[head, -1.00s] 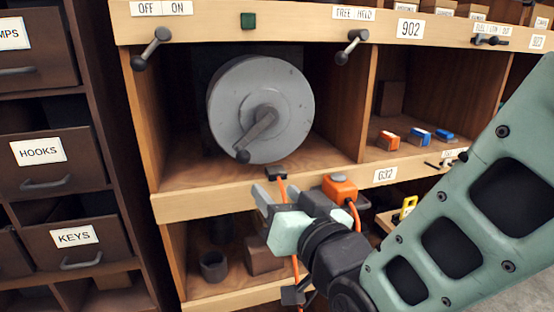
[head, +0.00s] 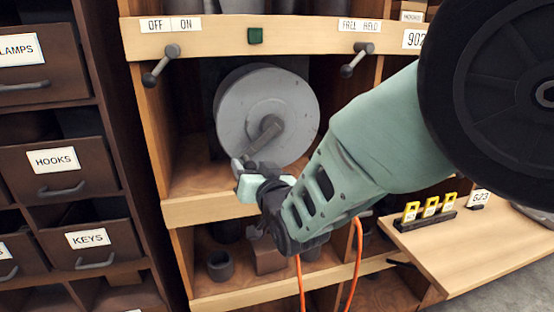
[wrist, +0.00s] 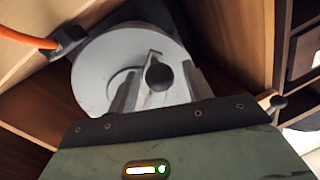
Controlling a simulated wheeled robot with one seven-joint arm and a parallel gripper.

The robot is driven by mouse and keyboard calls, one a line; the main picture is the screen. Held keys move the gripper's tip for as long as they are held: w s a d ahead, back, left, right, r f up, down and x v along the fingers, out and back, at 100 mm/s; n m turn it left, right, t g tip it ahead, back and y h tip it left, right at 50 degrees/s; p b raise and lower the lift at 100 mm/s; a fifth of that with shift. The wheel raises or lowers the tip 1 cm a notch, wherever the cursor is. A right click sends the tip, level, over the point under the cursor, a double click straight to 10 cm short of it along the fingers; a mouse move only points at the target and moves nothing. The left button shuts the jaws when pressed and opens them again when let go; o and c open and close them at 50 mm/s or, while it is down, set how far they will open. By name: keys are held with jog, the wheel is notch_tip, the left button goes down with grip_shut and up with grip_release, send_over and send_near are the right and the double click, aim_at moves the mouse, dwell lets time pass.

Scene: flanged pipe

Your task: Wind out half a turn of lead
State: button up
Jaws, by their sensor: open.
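A grey round reel (head: 245,105) sits in the upper compartment, with a grey crank (head: 265,132) on its face pointing down and left. In the wrist view the reel (wrist: 100,65) fills the upper middle, and the crank's dark round knob (wrist: 158,77) shows between my fingers. My gripper (head: 243,167) is open at the crank's lower end; I cannot tell if either finger touches it. An orange lead (head: 300,285) hangs below the shelf edge, and it also shows at the upper left of the wrist view (wrist: 30,38). My arm hides the lead's upper part.
A lever (head: 160,65) stands under the OFF/ON labels and another (head: 357,60) under the FREE/HELD labels. Labelled drawers (head: 55,160) are at left. A wooden ledge (head: 480,250) with yellow tags is at right.

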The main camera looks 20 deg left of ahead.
jog(key=shift+w+a, duration=0.3)
jog(key=shift+w, duration=0.1)
